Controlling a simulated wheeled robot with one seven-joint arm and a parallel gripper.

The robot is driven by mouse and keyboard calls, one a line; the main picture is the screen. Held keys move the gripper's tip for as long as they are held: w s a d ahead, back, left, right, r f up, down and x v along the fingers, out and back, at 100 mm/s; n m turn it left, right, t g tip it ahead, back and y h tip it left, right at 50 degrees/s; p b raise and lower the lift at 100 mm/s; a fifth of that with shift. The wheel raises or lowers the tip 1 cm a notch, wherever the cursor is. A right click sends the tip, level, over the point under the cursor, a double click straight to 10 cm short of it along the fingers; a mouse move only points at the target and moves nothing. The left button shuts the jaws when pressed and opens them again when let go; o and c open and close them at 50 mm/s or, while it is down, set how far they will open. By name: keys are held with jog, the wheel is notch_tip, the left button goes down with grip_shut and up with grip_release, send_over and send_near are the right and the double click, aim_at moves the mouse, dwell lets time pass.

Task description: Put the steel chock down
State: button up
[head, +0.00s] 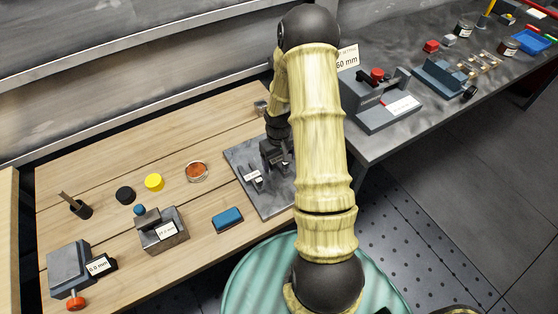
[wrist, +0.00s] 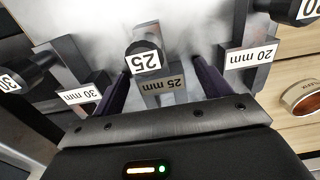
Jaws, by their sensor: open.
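A steel chock with a dark knob marked 25 (wrist: 144,60) stands on a grey plate at a 25 mm label (wrist: 165,87). My gripper (wrist: 161,68) is open, with one dark finger on each side of this chock. I cannot tell whether either finger touches it. Chocks at the 30 mm label (wrist: 80,94) and the 20 mm label (wrist: 250,57) flank it in the wrist view. In the head view my gripper (head: 273,155) is low over the grey plate (head: 272,205), and my arm hides the plate's right part.
On the wooden bench are a blue block (head: 227,219), a labelled steel block (head: 163,232), a round tin (head: 197,172), a yellow disc (head: 154,182), a black disc (head: 125,194) and a grey device with a red knob (head: 72,266). A grey bench with fixtures (head: 380,105) adjoins at right.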

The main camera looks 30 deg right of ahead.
aim_at(279, 160)
jog(key=shift+c, duration=0.5)
jog(key=c, duration=1.5)
notch_tip(279, 160, up, 10)
jog(key=shift+r+b, duration=0.1)
jog(key=shift+b, duration=0.3)
jog(key=shift+c, duration=0.2)
